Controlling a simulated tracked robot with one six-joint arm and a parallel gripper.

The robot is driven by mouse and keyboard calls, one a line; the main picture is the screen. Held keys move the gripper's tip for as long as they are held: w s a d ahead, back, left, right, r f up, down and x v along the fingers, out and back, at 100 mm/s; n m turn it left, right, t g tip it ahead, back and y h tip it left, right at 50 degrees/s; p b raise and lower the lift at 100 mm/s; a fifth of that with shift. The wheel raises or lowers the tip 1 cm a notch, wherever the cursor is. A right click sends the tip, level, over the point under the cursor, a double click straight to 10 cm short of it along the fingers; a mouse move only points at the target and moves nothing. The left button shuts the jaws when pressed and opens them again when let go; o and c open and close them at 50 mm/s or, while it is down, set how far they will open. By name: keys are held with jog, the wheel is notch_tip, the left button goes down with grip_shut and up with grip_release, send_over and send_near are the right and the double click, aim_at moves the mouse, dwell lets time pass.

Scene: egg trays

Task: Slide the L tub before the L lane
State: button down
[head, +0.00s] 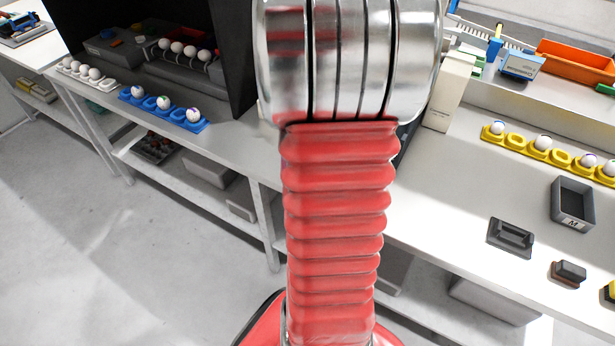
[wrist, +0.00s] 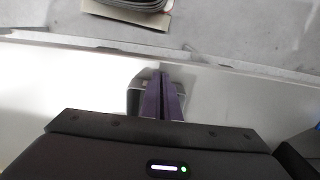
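A grey tub marked M (head: 573,222) stands on the right-hand bench. A smaller dark grey holder or tub (head: 511,237), its label not readable, sits to its left. I cannot make out an L on any tub, nor tell which lane is the L lane. My gripper shows in the wrist view with purple fingers (wrist: 163,88), which lie together and look shut. A grey rounded shape around the fingers (wrist: 138,88) sits over the pale bench; I cannot tell whether it is a tub or part of the gripper. The head view does not show the fingers.
A yellow egg tray (head: 515,141) with white eggs lies on the right bench. A blue tray (head: 178,115) and a white tray (head: 103,81) hold eggs on the left bench, by a dark cabinet (head: 231,60). A dark block (head: 569,272) sits near the right bench's front edge. My red arm blocks the middle.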

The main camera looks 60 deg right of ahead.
jog(key=shift+d+r, duration=0.15)
jog(key=shift+d, duration=0.25)
jog(key=shift+a, duration=0.5)
jog(key=a+r, duration=0.3)
jog(key=r, duration=0.6)
jog(key=shift+s+a+r, duration=0.2)
jog(key=shift+a+r, duration=0.15)
jog(key=shift+a, duration=0.05)
jog(key=w+a+r+n+t, duration=0.1)
jog(key=a+r+n, duration=0.3)
jog(key=a+n, duration=0.4)
jog(key=w+a+r+n+t, duration=0.2)
jog(key=a+n, duration=0.7)
jog(key=a, duration=1)
notch_tip(320, 180, up, 2)
jog(key=t, duration=0.2)
jog(key=shift+a+t, duration=0.3)
jog(key=shift+a, duration=0.05)
